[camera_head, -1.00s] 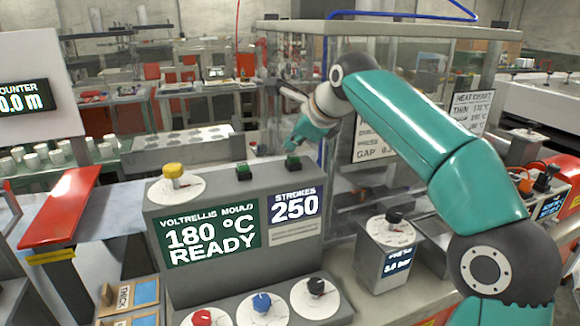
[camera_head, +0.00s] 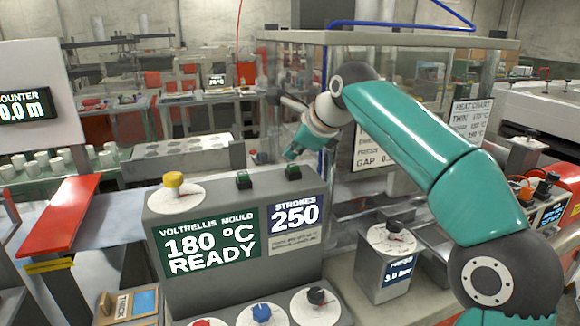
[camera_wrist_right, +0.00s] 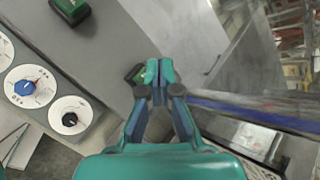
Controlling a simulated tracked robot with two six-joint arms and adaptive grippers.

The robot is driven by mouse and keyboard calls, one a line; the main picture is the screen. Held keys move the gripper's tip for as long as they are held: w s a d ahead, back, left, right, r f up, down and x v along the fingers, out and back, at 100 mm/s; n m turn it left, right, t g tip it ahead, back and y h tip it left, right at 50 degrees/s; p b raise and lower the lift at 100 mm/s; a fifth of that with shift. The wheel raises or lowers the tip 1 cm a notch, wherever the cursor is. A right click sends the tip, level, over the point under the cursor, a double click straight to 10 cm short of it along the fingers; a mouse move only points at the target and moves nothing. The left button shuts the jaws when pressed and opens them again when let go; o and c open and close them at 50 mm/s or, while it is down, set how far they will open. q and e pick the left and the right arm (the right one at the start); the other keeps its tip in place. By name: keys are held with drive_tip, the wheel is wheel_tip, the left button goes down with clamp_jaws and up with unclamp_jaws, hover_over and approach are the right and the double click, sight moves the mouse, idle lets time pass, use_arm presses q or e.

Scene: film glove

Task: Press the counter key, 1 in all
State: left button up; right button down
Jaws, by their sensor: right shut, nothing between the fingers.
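The grey VOLTRELLIS MOULD panel (camera_head: 230,295) carries a STROKES counter display (camera_head: 295,215) reading 250. In the right wrist view the shut fingertips (camera_wrist_right: 158,72) partly cover that key (camera_wrist_right: 134,74). The other key (camera_wrist_right: 71,8) shows at the top left. I cannot tell whether the tips touch the key. My left gripper is not in view.
A yellow knob (camera_head: 173,180) sits left of the keys. Red, blue (camera_head: 262,312) and black (camera_head: 317,295) knobs line the lower front ledge. A clear-walled enclosure (camera_head: 345,190) stands right behind the panel. A small gauge box (camera_head: 385,265) is to the right.

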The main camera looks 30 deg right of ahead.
sight(294, 166)
drive_tip(key=shift+f, duration=0.1)
idle(0.3)
drive_tip(key=shift+s+f+b, duration=0.1)
drive_tip(key=shift+f+b, duration=0.15)
drive_tip(key=shift+b, duration=0.05)
drive_tip(key=shift+f+b, duration=0.45)
drive_tip(key=shift+f, duration=0.1)
idle(0.7)
drive_tip(key=shift+r, duration=0.1)
drive_tip(key=shift+r+p, duration=0.85)
drive_tip(key=shift+p, duration=0.15)
wheel_tip(294, 166, up, 5)
drive_tip(key=p, duration=0.5)
idle(0.7)
